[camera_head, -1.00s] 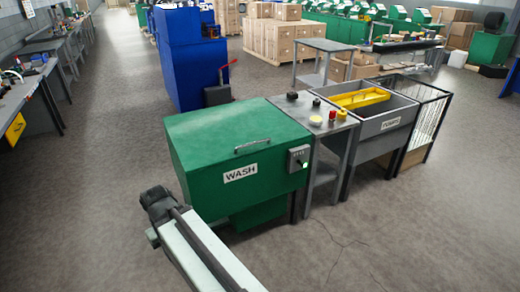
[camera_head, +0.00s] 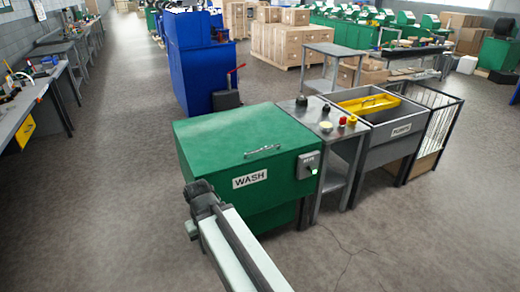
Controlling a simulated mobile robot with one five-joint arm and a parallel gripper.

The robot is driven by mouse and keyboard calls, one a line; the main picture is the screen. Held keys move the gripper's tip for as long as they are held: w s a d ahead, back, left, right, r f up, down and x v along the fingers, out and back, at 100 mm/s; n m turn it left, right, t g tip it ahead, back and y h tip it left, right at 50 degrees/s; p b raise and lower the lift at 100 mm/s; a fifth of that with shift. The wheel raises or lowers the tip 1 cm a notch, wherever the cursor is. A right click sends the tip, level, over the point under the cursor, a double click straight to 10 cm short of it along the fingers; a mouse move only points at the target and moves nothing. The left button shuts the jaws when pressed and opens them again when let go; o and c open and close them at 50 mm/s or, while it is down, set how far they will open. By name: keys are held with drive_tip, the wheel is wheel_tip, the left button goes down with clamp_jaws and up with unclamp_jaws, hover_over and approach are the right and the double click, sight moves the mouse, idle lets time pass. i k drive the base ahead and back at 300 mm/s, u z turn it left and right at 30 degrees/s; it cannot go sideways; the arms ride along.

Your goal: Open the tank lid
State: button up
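The green WASH tank (camera_head: 262,200) stands in the middle of the head view. Its green lid (camera_head: 215,132) lies flat and shut on top. A metal bar handle (camera_head: 262,151) sits near the lid's front edge. A grey switch box (camera_head: 308,165) is on the tank's front right. My arm (camera_head: 235,240) reaches up from the bottom, and its dark end is in front of the tank's lower left corner, covering part of it. No gripper fingers show, and nothing of mine is seen at the handle.
A grey side table (camera_head: 335,130) with knobs and a yellow dish adjoins the tank's right side. Beyond it are a grey sink (camera_head: 385,145) with a yellow tray and a wire rack (camera_head: 435,130). A blue machine (camera_head: 195,65) stands behind. Floor is clear left and front.

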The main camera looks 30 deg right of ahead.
sight(212, 144)
drive_tip(key=i, duration=0.95)
